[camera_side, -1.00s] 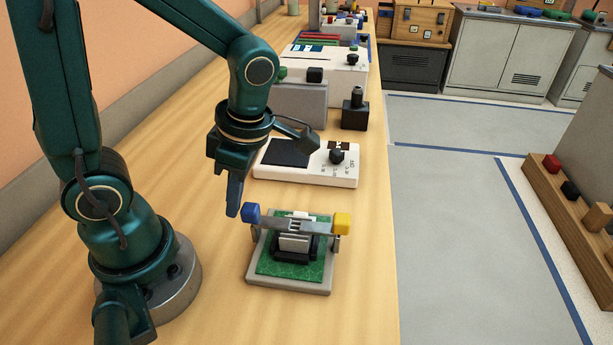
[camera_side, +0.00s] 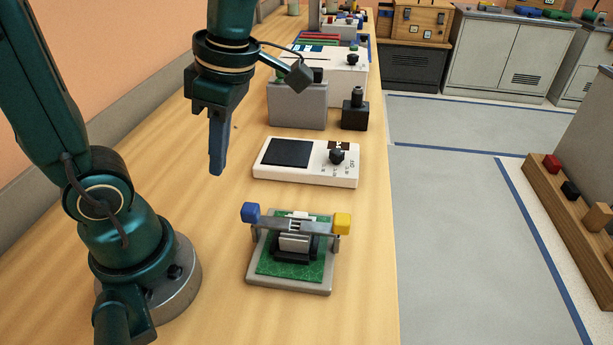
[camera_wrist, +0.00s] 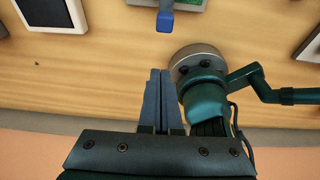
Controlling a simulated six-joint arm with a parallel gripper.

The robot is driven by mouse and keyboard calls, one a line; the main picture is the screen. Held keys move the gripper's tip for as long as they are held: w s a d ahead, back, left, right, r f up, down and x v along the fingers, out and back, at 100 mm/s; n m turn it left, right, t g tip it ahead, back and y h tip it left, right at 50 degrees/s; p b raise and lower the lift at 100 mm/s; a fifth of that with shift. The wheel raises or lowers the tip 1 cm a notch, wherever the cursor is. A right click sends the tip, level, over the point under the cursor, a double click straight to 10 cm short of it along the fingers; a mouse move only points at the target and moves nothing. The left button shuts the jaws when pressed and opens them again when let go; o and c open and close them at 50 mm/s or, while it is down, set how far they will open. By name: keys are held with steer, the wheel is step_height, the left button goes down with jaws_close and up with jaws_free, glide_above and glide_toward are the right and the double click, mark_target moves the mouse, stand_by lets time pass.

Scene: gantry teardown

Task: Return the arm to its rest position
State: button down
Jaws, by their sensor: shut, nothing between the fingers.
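My gripper (camera_side: 216,172) hangs above the wooden bench, pointing down, with its fingers together and nothing between them. In the wrist view the two fingers of my gripper (camera_wrist: 160,75) lie side by side. The gantry fixture (camera_side: 327,287) stands on the bench to the lower right of my gripper, apart from it. It has a green board (camera_side: 275,268), a grey crossbar, a blue knob (camera_side: 250,212) on the left and a yellow knob (camera_side: 342,223) on the right. In the wrist view the blue knob (camera_wrist: 165,22) shows at the top edge.
A white meter (camera_side: 345,176) with a dark screen lies right of my gripper. A grey block (camera_side: 298,106) and a small black box (camera_side: 355,116) stand behind it. The wall (camera_side: 110,45) is at the left. The bench (camera_side: 205,215) below my gripper is clear.

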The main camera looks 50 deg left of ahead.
steer(key=d+m+t, duration=0.1)
steer(key=m+t, duration=0.1)
steer(key=m, duration=0.7)
steer(key=w+d+m+t+h, duration=0.1)
steer(key=m+t, duration=0.2)
steer(key=m, duration=0.6)
steer(key=d+m+t+h, duration=0.1)
steer(key=d+m+t, duration=0.1)
steer(key=m, duration=0.7)
steer(key=shift+w+r+t, duration=0.15)
steer(key=shift+t, duration=0.15)
